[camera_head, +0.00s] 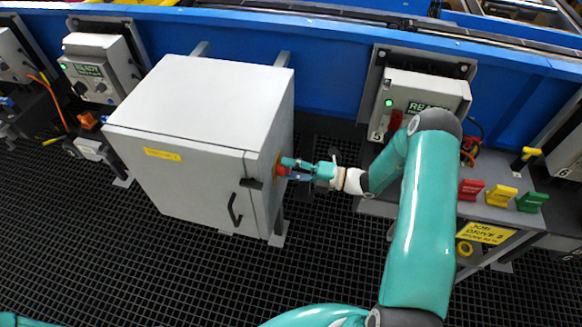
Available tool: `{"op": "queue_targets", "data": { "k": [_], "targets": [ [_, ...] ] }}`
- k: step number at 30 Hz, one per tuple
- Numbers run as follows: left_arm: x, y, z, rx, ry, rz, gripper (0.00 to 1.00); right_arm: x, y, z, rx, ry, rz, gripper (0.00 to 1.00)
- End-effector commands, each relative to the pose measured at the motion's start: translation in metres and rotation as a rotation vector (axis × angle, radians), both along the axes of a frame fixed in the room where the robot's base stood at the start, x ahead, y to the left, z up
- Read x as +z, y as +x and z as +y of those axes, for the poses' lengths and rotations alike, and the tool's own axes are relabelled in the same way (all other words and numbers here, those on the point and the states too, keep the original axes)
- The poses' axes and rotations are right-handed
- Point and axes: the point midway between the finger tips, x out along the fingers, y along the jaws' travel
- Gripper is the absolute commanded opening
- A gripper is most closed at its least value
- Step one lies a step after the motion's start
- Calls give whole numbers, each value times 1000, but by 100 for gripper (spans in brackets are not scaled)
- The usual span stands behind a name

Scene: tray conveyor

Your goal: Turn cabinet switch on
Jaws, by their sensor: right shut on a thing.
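The grey cabinet (197,140) stands in the middle left, with its closed door, black handle (234,210) and a yellow label facing the front. A red switch (281,170) on a yellow backing is on the cabinet's right side wall. My right gripper (287,170) reaches in from the right and is shut on the red switch. The fingers cover part of the switch, so its angle is hard to read. My left gripper is not in view.
A blue conveyor frame (330,55) runs behind the cabinet. A control box (425,88) with a green lamp stands behind my right arm, and another box (97,68) is at the left. Red, yellow and green handles (502,196) sit at the right. The dark grid floor (110,250) in front is clear.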

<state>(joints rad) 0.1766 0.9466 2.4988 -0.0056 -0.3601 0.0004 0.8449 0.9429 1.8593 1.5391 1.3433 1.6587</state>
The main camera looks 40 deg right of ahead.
Motion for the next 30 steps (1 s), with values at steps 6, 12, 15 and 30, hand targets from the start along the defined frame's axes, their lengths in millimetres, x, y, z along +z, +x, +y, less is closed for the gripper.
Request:
{"op": "queue_targets", "data": {
  "k": [6,12,15,30],
  "targets": [
    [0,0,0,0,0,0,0,0,2,-3,-11,-2,0,10],
    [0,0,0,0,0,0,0,0,1,-3,-9,-1,0,65],
    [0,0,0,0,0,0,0,0,1,-2,-7,-1,1,70],
    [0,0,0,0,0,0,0,0,-17,-18,-9,0,1,70]
  ]
}}
